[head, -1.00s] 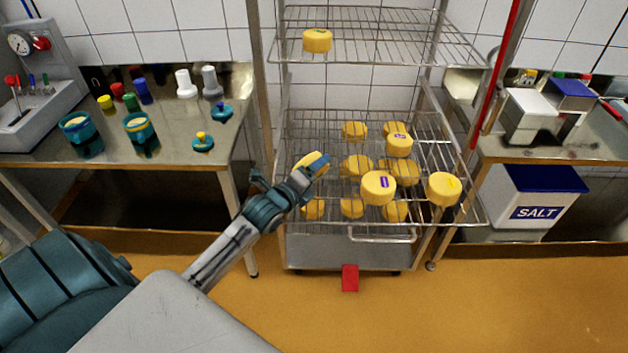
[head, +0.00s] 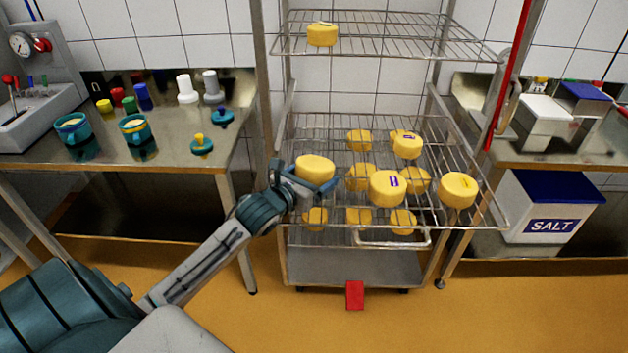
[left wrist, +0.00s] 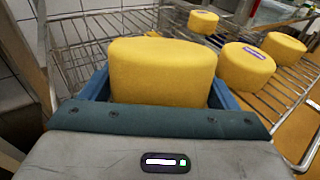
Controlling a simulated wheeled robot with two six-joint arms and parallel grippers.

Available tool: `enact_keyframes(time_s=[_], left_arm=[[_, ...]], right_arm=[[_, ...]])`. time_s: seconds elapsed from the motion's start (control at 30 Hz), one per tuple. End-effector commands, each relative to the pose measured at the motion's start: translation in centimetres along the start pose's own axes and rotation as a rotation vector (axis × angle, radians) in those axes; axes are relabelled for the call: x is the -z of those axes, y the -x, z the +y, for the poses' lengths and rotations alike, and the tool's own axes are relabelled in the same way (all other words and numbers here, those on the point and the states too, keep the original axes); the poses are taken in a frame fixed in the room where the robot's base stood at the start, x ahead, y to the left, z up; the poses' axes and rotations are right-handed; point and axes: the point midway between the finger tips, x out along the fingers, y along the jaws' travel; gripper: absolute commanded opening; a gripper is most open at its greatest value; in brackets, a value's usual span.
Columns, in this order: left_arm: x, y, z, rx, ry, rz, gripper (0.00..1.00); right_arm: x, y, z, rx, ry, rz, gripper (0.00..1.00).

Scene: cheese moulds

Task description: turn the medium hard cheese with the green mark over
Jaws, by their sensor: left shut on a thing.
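My left gripper (head: 306,180) is shut on a yellow cheese wheel (head: 315,166) at the left of the rack's middle shelf. In the left wrist view this cheese (left wrist: 162,75) fills the space between the blue fingers, roughly level. No mark shows on its visible faces. I cannot tell whether it touches the shelf. Another yellow cheese (head: 322,36) sits on the top shelf, with a small dark mark on its top, its colour hard to make out. My right gripper is not in view.
The middle shelf (head: 440,215) also holds a purple-marked cheese (head: 387,190), a cheese at the right (head: 457,191) and one behind (head: 407,146). More cheeses are on the shelf below. A rack post stands close to my left gripper.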

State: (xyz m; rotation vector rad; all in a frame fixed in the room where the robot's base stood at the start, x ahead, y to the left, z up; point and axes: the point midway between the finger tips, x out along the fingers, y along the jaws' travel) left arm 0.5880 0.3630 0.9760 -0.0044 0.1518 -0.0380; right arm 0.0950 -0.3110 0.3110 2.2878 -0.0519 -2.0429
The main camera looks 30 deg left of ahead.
Motion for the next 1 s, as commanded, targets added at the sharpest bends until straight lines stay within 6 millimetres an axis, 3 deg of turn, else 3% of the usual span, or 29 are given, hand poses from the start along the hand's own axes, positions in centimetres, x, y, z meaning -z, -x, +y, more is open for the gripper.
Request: enact_keyframes(time_s=[0.47,0.5,0.57,1.0], left_arm=[[-0.11,0.01,-0.02,0.001,-0.009,-0.002,0.6],[-0.1,0.01,-0.02,0.001,-0.009,-0.002,0.9],[-0.09,0.01,-0.01,0.0,-0.009,-0.001,1.0],[0.02,0.01,0.01,0.0,-0.008,0.001,1.0]], right_arm=[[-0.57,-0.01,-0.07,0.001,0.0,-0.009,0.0],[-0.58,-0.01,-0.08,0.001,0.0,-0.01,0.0],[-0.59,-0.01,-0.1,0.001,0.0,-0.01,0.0],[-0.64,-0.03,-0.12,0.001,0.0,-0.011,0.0]])
